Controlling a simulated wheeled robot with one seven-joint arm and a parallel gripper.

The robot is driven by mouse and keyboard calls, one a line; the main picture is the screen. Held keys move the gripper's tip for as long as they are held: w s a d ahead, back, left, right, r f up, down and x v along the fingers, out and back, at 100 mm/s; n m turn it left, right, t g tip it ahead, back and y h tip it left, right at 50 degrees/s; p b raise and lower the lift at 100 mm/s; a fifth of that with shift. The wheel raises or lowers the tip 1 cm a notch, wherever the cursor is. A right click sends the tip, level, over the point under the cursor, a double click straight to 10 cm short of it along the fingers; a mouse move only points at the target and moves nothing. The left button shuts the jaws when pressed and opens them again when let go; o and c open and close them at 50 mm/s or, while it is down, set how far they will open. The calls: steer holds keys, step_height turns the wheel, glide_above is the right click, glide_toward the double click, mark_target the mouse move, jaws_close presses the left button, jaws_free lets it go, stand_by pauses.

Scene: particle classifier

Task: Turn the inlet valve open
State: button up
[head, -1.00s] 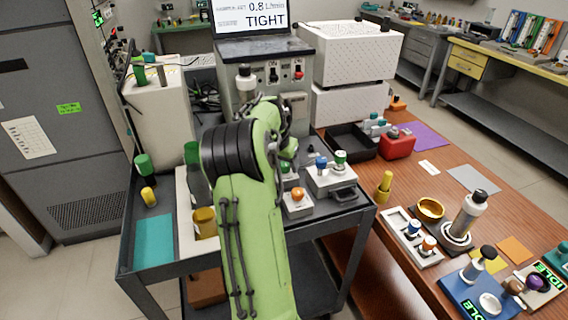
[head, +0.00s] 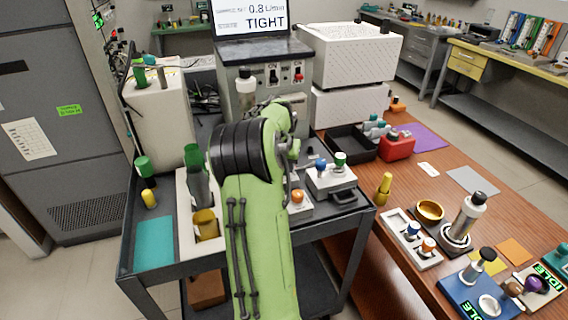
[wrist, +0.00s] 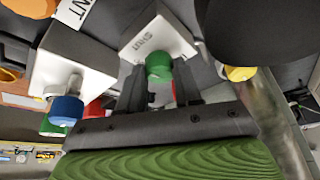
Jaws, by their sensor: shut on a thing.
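In the wrist view, a green knob (wrist: 158,66) stands on a small white block (wrist: 150,35) with a label too small to read surely. My gripper (wrist: 160,84) has its dark fingers on either side of this knob and is shut on it. In the head view, my green arm reaches over the cart and hides the gripper and this knob. The screen (head: 250,22) at the back reads 0.8 and TIGHT.
A white block with blue (wrist: 66,108) and green knobs is beside my gripper; it also shows in the head view (head: 330,183). An orange-knob block (head: 298,201) sits close to my arm. A tall grey bottle (head: 197,178) stands left.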

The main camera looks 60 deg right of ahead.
steer(key=n+p, duration=0.1)
steer(key=n, duration=0.1)
steer(key=n+t, duration=0.1)
steer(key=n, duration=0.1)
steer(key=shift+s+d+r+t+y+p, duration=0.1)
steer(key=shift+s+r+t+y+p, duration=0.1)
steer(key=shift+t+y+p, duration=0.15)
steer(key=n+t+y+p, duration=0.1)
steer(key=n+p, duration=0.1)
steer(key=n, duration=0.2)
steer(key=n+y+p, duration=0.1)
steer(key=n+p, duration=0.3)
steer(key=n, duration=0.1)
steer(key=shift+s+d+t+y, duration=0.1)
steer(key=shift+d+t+y, duration=0.1)
steer(key=shift+t+y, duration=0.15)
steer(key=shift+f+n+y+p, duration=0.1)
steer(key=shift+n+y+p, duration=0.4)
steer(key=shift+n+p, duration=0.7)
steer(key=o, duration=1)
steer(key=shift+o, duration=0.2)
